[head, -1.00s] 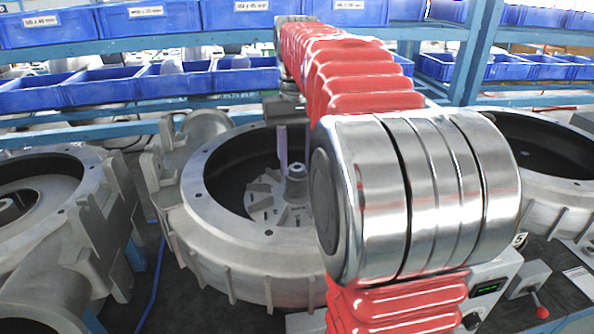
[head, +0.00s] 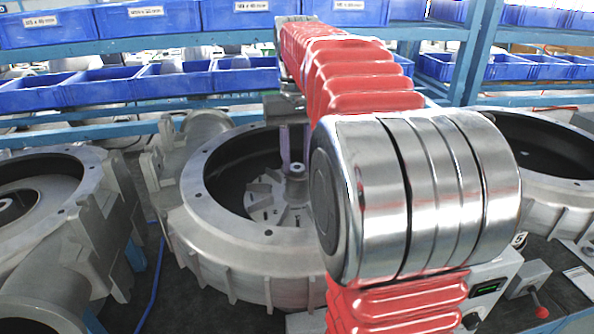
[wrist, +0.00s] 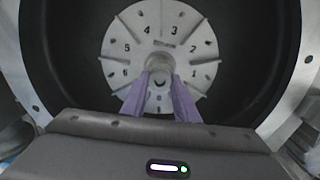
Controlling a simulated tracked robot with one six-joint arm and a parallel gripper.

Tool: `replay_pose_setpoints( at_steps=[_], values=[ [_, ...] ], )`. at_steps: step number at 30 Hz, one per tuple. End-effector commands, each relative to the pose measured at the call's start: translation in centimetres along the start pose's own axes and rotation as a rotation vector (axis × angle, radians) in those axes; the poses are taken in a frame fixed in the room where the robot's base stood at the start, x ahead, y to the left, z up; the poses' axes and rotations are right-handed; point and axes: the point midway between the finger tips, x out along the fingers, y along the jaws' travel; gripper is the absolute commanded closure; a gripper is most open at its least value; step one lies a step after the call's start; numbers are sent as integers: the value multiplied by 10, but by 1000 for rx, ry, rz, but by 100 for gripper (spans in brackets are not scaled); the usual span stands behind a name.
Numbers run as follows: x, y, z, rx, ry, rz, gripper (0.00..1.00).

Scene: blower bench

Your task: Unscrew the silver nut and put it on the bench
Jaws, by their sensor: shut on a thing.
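The silver nut (wrist: 159,63) sits at the centre of the numbered, vaned impeller (wrist: 128,42) in the wrist view. In the head view the nut (head: 296,170) shows small on the impeller hub, inside the middle blower housing (head: 245,235). My gripper (wrist: 161,80) points down into this housing, and its two purple fingers are shut on the nut, one on each side. In the head view the gripper (head: 292,160) is partly hidden behind my red-sleeved arm. The thread under the nut cannot be made out.
Other grey housings stand at the left (head: 50,190) and right (head: 560,170). The middle housing's rim surrounds my gripper. Blue bins (head: 175,80) fill the shelves behind. A control box (head: 490,290) and a red-knobbed lever (head: 541,311) are at the lower right.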

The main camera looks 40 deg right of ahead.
Motion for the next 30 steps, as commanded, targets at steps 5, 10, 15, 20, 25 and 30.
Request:
replay_pose_setpoints(
  at_steps=[5,10,15,20,25,30],
  values=[
    [0,-2,0,-132,1,-5,100],
    [0,-3,0,-264,1,-5,100],
    [0,-3,0,-395,1,-6,100],
    [0,-3,0,-518,2,-6,100],
    [0,-3,0,-648,2,-7,100],
    [0,-4,0,-778,3,-7,100]
  ],
)
